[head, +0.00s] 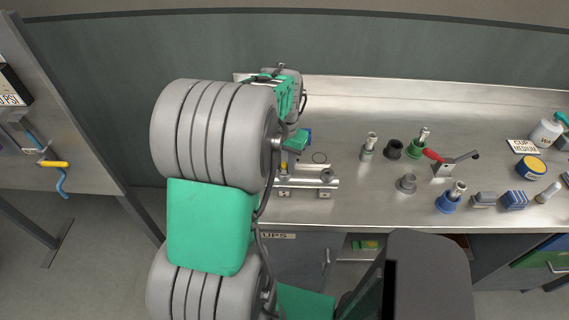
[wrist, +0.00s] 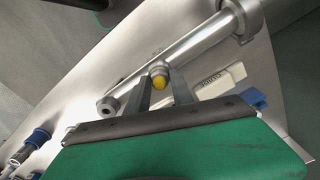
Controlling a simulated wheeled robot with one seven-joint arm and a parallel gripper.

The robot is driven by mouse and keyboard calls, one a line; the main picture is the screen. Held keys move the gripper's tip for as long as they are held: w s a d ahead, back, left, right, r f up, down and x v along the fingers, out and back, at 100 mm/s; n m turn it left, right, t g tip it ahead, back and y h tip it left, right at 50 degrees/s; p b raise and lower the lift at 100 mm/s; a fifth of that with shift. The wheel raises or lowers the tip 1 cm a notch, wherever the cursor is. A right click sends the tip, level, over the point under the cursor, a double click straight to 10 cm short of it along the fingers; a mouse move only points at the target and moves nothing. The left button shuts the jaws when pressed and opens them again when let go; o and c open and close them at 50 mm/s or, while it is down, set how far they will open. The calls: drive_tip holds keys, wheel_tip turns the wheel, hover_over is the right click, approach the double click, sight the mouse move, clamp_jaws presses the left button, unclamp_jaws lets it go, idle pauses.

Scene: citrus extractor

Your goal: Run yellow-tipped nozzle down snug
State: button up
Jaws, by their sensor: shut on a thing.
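The yellow-tipped nozzle (wrist: 160,82) stands on a grey metal pipe (wrist: 195,48) in the wrist view. My gripper (wrist: 162,92) has its two dark fingers on either side of the nozzle, shut on it just by the yellow tip. In the head view the yellow tip (head: 284,167) shows small at the left part of the pipe (head: 305,182), below my green gripper body (head: 296,140). The nozzle's lower part and thread are mostly hidden, so I cannot tell how far it is seated.
Several fittings stand right of the pipe, among them a black one (head: 394,149), a green-based one (head: 417,148) and a blue-based one (head: 451,198). A red-handled clamp (head: 440,158) stands among them. A labelled block (wrist: 220,82) lies near the pipe.

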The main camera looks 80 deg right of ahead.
drive_tip(key=shift+m, duration=0.9)
drive_tip(key=shift+m, duration=0.8)
drive_tip(key=shift+s+m, duration=0.1)
drive_tip(key=shift+m, duration=0.8)
drive_tip(key=shift+m, duration=1.7)
